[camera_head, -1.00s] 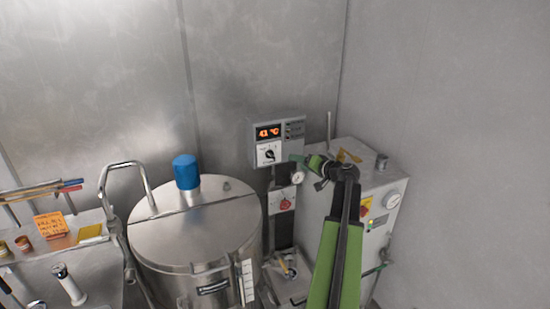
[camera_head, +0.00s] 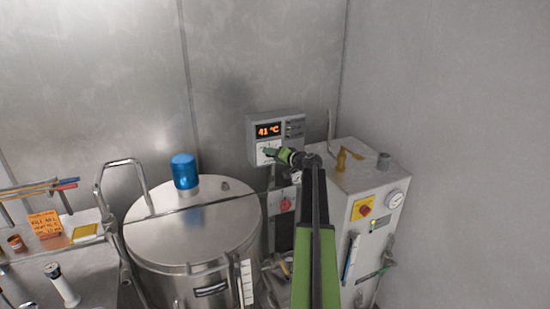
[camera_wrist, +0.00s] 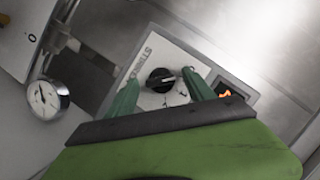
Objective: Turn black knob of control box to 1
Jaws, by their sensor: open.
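The control box (camera_head: 293,124) hangs on the back wall, with an orange display reading 41 °C. The black knob (camera_wrist: 160,80) sits on its white panel and shows in the wrist view between my two green fingers. A pale pointer mark on the knob faces right in that view. My gripper (camera_wrist: 160,96) is open, with one finger to each side of the knob; I cannot tell whether either touches it. In the head view my gripper (camera_head: 275,154) is at the box's lower front and covers the knob there.
A steel drum (camera_head: 190,235) with a blue cap (camera_head: 185,171) stands left of the arm. A grey machine cabinet (camera_head: 362,185) with a gauge stands to the right. A red switch (camera_head: 286,205) is below the box. A bench with small items is at far left.

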